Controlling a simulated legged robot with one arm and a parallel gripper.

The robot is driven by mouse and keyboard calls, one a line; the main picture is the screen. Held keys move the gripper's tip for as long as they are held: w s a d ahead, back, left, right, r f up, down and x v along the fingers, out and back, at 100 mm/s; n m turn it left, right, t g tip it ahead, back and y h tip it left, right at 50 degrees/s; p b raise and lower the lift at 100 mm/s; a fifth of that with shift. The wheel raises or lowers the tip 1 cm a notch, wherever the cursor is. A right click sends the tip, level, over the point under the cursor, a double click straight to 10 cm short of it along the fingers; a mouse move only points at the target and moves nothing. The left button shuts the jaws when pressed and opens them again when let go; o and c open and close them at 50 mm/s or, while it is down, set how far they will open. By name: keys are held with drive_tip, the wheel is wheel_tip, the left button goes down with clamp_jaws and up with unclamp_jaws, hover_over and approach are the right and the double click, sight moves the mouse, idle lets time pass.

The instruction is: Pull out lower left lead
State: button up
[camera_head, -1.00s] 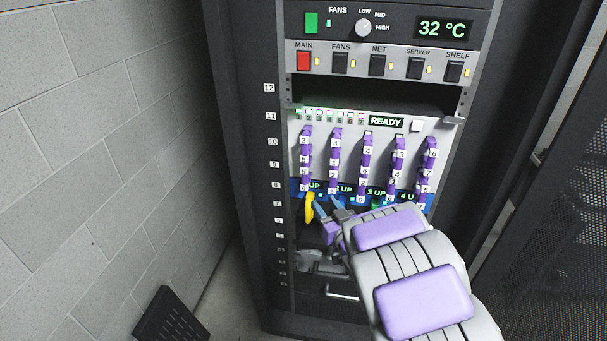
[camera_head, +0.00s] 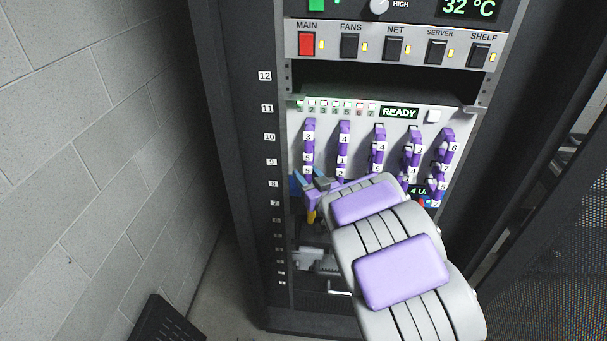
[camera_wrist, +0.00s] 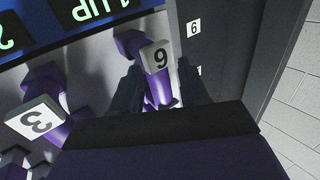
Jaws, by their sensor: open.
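Several columns of purple leads with white number tags hang on the grey panel. The left column (camera_head: 309,140) is on the far left of it, and its lower end is hidden behind my gripper (camera_head: 309,181). In the wrist view one purple lead (camera_wrist: 158,88) with a tag reading 6 or 9 stands between the two dark fingers of my gripper (camera_wrist: 160,88). The fingers are apart, one on each side; I cannot tell whether they touch it.
Above are the READY display (camera_head: 399,113) and a switch row with a red MAIN switch (camera_head: 306,44). The dark rack post (camera_head: 243,130) stands close on the left, with a block wall (camera_head: 90,150) beyond.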

drive_tip(key=shift+d, duration=0.1)
drive_tip(key=shift+d, duration=0.1)
drive_tip(key=shift+c, duration=0.4)
clamp_jaws()
